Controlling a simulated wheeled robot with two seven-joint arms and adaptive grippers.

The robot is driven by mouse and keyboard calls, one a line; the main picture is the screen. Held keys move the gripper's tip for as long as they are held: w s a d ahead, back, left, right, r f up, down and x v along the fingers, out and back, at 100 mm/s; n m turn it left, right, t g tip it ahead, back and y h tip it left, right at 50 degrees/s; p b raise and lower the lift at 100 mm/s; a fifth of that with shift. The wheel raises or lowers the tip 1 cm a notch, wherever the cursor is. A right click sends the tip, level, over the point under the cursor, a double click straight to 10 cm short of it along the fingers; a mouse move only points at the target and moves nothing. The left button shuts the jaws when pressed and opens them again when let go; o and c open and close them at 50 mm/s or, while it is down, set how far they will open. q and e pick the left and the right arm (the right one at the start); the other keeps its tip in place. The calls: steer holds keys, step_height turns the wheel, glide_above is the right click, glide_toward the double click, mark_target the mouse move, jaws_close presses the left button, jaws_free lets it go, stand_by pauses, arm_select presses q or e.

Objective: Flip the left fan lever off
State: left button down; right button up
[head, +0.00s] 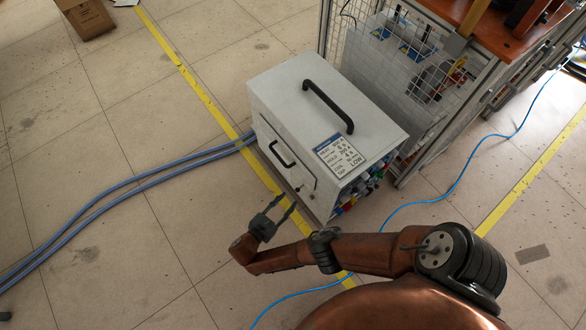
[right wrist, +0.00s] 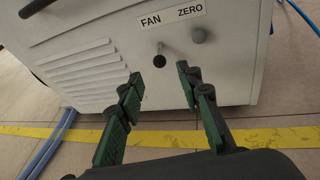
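The fan lever (right wrist: 159,61) is a short stalk with a dark round tip under the FAN label (right wrist: 151,22) on the heater's pale panel. Its tip hangs below its base. The heater box (head: 290,95) stands on the floor in the head view, with a small dark control (head: 298,189) low on its near face. My right gripper (head: 288,202) is open and empty in front of that face. In the right wrist view its green-padded fingers (right wrist: 158,73) are on either side of the lever, seemingly short of it; contact cannot be told. My left gripper is not in view.
A grey knob (right wrist: 199,35) sits under the ZERO label, right of the lever. The box has a top handle (head: 328,106), a front handle (head: 276,154) and vents (right wrist: 88,75). A mesh cage (head: 385,70) stands behind. Blue hoses (head: 140,178) cross the floor.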

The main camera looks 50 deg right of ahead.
steer(key=shift+v, duration=2.7)
steer(key=shift+f, duration=0.1)
